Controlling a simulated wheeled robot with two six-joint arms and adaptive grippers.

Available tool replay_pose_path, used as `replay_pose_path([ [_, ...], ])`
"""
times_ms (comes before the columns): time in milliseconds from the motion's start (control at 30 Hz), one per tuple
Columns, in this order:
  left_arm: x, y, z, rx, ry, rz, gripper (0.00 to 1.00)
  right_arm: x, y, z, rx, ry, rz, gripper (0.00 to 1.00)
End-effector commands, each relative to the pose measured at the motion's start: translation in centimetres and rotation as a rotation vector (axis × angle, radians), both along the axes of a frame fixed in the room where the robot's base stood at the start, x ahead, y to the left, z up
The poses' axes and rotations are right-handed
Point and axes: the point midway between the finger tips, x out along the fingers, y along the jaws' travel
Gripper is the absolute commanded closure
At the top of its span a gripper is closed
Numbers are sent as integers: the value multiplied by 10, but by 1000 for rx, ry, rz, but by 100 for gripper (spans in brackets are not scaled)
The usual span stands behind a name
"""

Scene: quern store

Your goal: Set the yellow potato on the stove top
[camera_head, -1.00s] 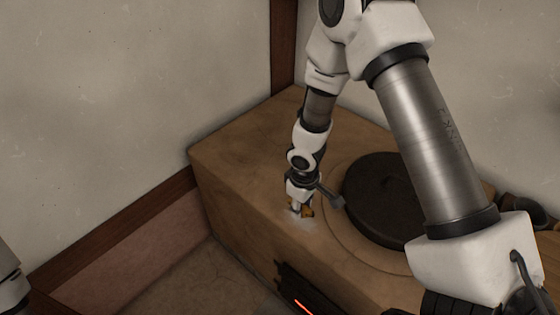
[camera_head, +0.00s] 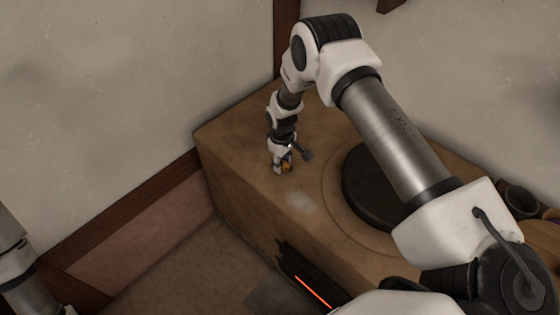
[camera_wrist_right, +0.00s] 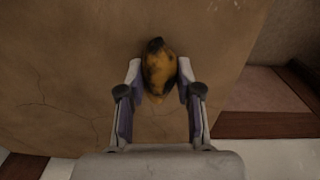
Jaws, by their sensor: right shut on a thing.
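The yellow potato (camera_head: 287,168) shows as a small yellow-orange patch at my right gripper (camera_head: 281,170) in the head view. In the right wrist view the potato (camera_wrist_right: 158,72) is yellow-brown with dark patches and sits between the two fingers of the right gripper (camera_wrist_right: 160,78), which is shut on it. The gripper points down at the stove top (camera_head: 235,137), a brown clay surface, near its back left part. I cannot tell whether the potato touches the surface. Of my left arm only a part shows at the lower left edge; its gripper is out of view.
A round black plate (camera_head: 365,190) lies on the stove to the right, partly behind my right arm. A pale patch (camera_head: 300,201) marks the clay in front of the gripper. A dark bowl (camera_head: 524,200) stands at the far right. A glowing red slot (camera_head: 313,291) is in the stove's front.

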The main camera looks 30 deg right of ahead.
Motion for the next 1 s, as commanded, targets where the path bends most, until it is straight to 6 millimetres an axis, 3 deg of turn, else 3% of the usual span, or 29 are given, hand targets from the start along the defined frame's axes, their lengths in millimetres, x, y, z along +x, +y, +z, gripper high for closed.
replay_pose_path([
  [200,0,0,-5,0,0,0,60,0,0,-6,0,0,0,100],
  [233,0,0,-5,0,0,0,60,0,0,-6,0,0,0,62],
  [300,0,0,-4,0,0,0,60,0,0,-5,0,0,0,40],
  [567,0,0,-4,0,0,0,60,0,0,-4,0,0,0,40],
  [733,0,0,-1,0,-1,0,60,0,0,9,0,-2,0,40],
  [1000,0,0,-8,0,0,0,60,0,2,75,0,-3,0,40],
])
